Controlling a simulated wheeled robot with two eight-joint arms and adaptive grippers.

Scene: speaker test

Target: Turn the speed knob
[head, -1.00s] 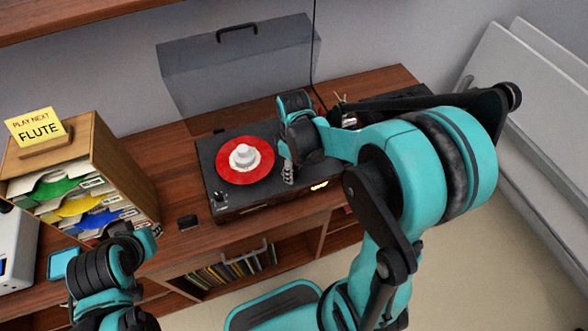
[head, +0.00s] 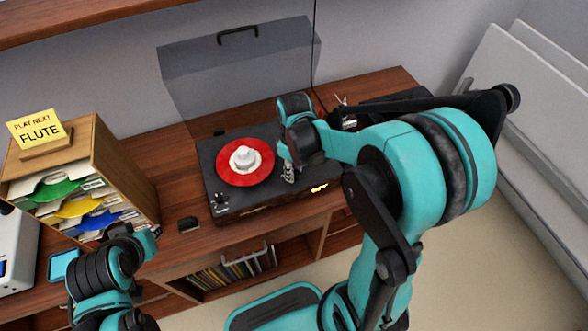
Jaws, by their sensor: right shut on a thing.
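The record player (head: 212,163) stands on the wooden cabinet with its clear lid raised. A red record (head: 228,177) with a white piece (head: 245,157) at its centre lies on it. My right gripper (head: 289,176) points down at the player's front right corner, to the right of the record. It is shut on what appears to be the speed knob, which its fingers hide. My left gripper (head: 152,232) is low at the left, away from the player; its fingers are too small to read.
Small metal controls (head: 220,203) sit at the player's front left corner. A wooden sleeve rack (head: 125,178) with a yellow "PLAY NEXT FLUTE" note (head: 38,130) stands at left. A small black block (head: 188,223) lies near the cabinet's front edge.

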